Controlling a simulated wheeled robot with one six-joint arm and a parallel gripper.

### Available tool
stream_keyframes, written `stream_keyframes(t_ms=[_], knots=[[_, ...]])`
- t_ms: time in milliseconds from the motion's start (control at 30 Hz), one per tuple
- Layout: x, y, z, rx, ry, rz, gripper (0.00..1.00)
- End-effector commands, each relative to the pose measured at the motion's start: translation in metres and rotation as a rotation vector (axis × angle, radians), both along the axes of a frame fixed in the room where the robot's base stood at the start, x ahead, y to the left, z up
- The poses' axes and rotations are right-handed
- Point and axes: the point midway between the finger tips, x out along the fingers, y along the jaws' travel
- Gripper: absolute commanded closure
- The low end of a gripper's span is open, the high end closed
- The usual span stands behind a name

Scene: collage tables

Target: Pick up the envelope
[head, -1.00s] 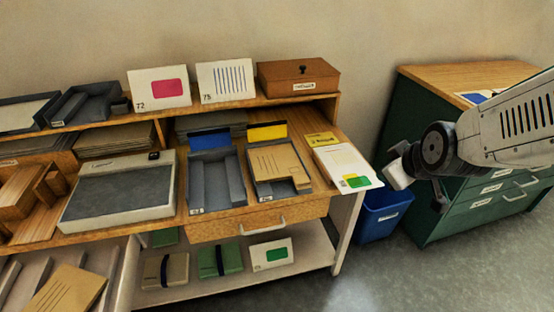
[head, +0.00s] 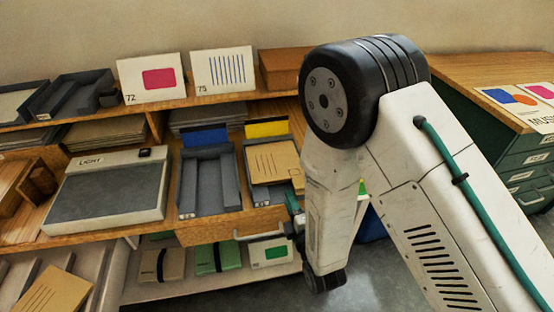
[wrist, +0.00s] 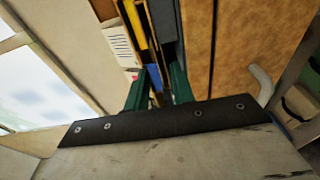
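A brown envelope (head: 272,163) with printed lines lies in the grey tray (head: 247,200) with the yellow card, on the wooden unit. Another lined brown piece (head: 52,290) lies low at the left; I cannot tell which one is meant. In the wrist view, my gripper (wrist: 156,72) has two green fingers with a gap between them. They are beside the wooden front and point toward narrow blue, yellow and grey edges. I cannot make out a held object. In the head view the fingers are mostly hidden behind my arm, near the tray's front right corner.
A second grey tray (head: 209,185) with a blue card and a light box (head: 108,190) stand to the left. The drawer handle (wrist: 262,85) sticks out close to my gripper. A green cabinet (head: 520,165) stands at the right. My arm hides the unit's right end.

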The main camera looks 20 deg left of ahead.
Motion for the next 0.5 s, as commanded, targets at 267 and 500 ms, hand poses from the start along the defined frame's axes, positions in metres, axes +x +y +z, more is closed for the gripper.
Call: stream_keyframes(t_ms=[267,500], knots=[[0.014,0.027,0.000,0.000,-0.016,0.017,0.75],[0.039,0.051,0.002,0.001,-0.014,0.018,0.75]])
